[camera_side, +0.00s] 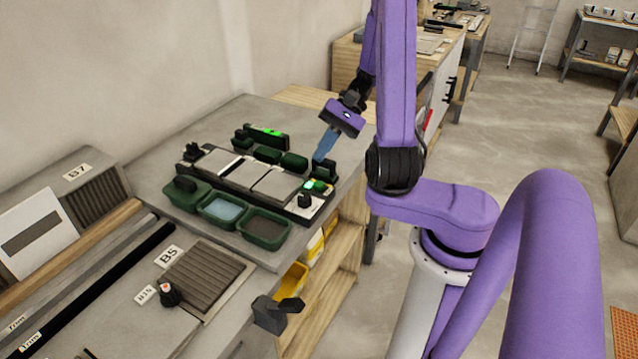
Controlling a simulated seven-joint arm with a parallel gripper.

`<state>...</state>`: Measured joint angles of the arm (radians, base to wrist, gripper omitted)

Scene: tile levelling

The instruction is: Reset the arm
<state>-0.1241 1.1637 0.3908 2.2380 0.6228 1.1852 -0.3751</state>
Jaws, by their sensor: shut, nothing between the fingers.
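My gripper (325,146) is at the end of my purple arm, with its bluish fingers pointing down. It is shut and holds nothing. The fingertips are above the right end of the tile levelling station (240,188), close to a dark green block (323,170); I cannot tell whether they touch it. Two light grey tiles lie in the station, one on the left (217,163) and one on the right (277,185). A green light (318,186) glows at the station's right end.
Green bins stand along the station's front, one with bluish content (221,209) and one with dark content (265,229). A dark green device with a lit display (267,136) stands behind. A ribbed grey panel (205,276) lies at the front. Bare grey table (160,150) shows at the back left.

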